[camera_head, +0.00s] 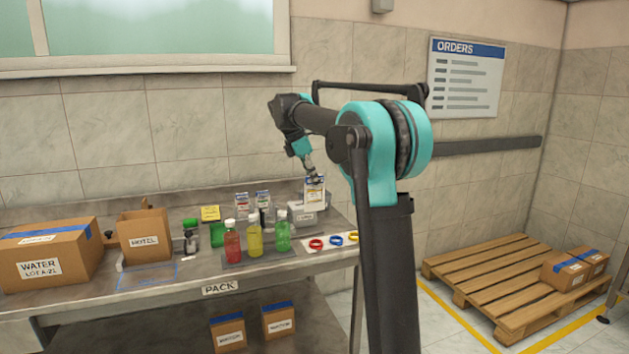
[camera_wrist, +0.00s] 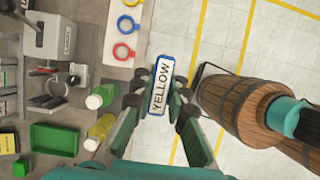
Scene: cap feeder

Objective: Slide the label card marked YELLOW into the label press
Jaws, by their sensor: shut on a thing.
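My gripper (camera_wrist: 160,100) is shut on the YELLOW label card (camera_wrist: 161,84), a white card with a blue border and dark lettering. In the head view my gripper (camera_head: 312,179) holds the card (camera_head: 315,193) upright above the back right of the bench. A pale box with a small sign, which appears to be the label press (camera_head: 300,214), stands just below and left of the card. It also shows at the upper left of the wrist view (camera_wrist: 48,36). The card is apart from it. Two other cards (camera_head: 241,203) stand to the left.
Red, yellow and green bottles (camera_head: 255,238) stand on a tray in front. A white mat (camera_head: 307,246) with coloured rings lies right of them. Open and closed cartons (camera_head: 146,233) fill the bench's left. A wooden barrel (camera_wrist: 238,105) shows at right in the wrist view.

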